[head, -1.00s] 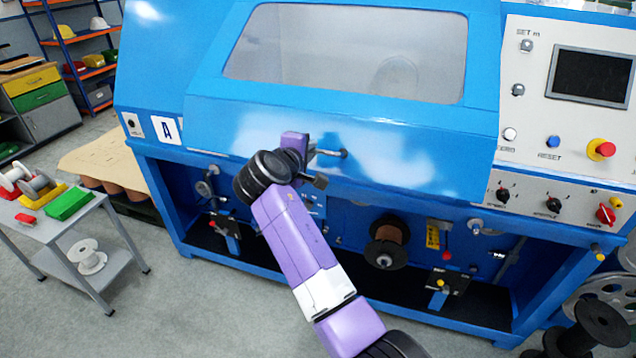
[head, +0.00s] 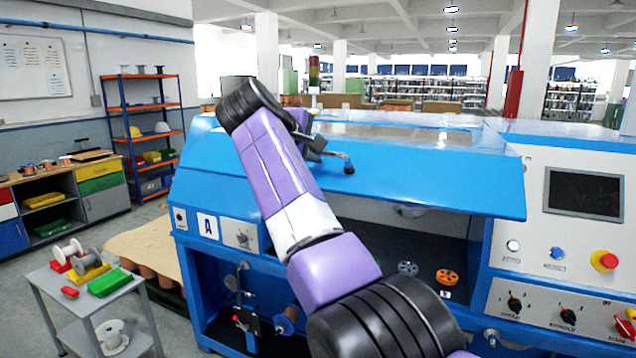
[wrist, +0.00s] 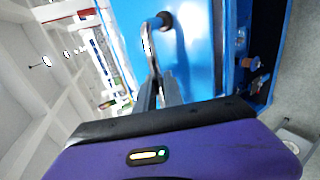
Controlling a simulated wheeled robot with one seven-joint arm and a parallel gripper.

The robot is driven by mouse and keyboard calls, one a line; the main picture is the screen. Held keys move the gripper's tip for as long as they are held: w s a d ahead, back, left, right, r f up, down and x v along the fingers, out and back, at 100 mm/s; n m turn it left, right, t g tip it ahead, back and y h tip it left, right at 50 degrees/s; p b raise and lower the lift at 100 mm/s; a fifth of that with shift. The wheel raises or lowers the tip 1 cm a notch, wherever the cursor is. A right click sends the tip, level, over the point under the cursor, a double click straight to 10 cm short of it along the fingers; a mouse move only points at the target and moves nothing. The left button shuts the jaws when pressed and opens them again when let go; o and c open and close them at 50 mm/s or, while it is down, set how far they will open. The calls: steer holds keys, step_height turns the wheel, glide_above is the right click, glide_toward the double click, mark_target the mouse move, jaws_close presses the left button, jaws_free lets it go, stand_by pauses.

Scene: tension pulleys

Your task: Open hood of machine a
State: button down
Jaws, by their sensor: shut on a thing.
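Machine A is the blue machine marked with a letter A plate (head: 208,226). Its blue hood (head: 440,178) is raised and tilted up, with its window seen nearly edge-on and the inside showing below. In the wrist view my gripper's fingers (wrist: 160,92) are closed on the curved metal handle (wrist: 150,42), which stands off the blue hood panel (wrist: 190,50). My arm hides part of the hood and the opening's left side.
Inside the opening are an orange pulley (head: 447,277) and a grey pulley (head: 407,268). The control panel (head: 570,220) with a red button is on the right. A small grey table (head: 75,308) with spools and bins stands at the left, with a shelf rack (head: 150,135) behind.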

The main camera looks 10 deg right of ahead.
steer(key=shift+w+d+r, duration=0.1)
steer(key=shift+r, duration=1.4)
steer(key=shift+w+d+r, duration=0.1)
steer(key=shift+r, duration=1.4)
steer(key=c, duration=1.5)
jaws_free()
steer(key=shift+o, duration=0.2)
